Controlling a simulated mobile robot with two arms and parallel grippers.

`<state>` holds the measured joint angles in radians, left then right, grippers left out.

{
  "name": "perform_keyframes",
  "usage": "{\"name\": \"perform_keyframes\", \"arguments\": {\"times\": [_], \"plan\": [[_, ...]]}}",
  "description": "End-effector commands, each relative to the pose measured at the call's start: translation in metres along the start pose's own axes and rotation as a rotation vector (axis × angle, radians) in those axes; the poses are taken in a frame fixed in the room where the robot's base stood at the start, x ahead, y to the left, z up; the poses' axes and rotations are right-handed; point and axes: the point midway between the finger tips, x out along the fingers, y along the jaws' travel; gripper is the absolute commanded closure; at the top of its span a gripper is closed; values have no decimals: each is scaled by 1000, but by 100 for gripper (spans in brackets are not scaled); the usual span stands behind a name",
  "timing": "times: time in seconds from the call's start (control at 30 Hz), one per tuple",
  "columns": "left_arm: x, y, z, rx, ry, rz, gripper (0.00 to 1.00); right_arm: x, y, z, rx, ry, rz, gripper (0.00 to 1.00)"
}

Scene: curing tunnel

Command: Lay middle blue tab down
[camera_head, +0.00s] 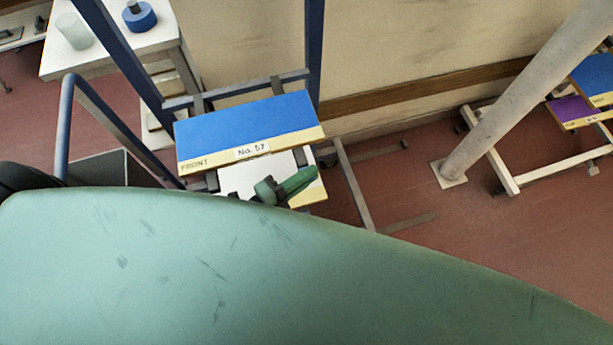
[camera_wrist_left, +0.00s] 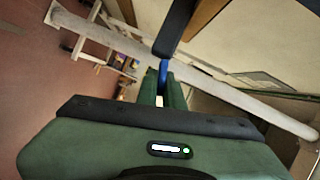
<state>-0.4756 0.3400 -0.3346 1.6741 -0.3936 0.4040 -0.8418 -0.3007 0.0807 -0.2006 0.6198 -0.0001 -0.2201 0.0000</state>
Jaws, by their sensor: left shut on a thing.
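A board with a blue top and a cream front edge (camera_head: 249,124), marked "FRONT" and "No. 57", lies on a blue-framed rack. A white board with a cream edge (camera_head: 240,180) sits below it, partly covered. My left gripper (camera_head: 290,186) is over the white board, just in front of the upper board's front edge. In the left wrist view, its fingers (camera_wrist_left: 161,94) are shut on a narrow blue piece (camera_wrist_left: 163,73), which looks like the blue tab. The tab's full shape and tilt are hidden. My right gripper is not in view.
The rack's blue upright (camera_head: 315,45) stands behind the boards. A grey pole (camera_head: 520,90) and another rack with blue and purple boards (camera_head: 572,112) stand at the right. A white table (camera_head: 110,50) is at upper left. Red floor between the racks is mostly clear.

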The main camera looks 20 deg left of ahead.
Motion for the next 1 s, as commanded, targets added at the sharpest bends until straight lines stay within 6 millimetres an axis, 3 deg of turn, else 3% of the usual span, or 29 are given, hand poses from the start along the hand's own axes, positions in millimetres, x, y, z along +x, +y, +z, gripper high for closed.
{"name": "perform_keyframes", "arguments": {"times": [0.1, 0.4, 1.0], "plan": [[1, 8, 0, 77, 0, -34, 100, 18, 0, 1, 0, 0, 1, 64], [1, 10, 0, 214, 1, -90, 100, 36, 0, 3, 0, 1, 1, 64], [1, 8, -1, 263, 4, -109, 100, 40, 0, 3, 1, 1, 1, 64]]}}
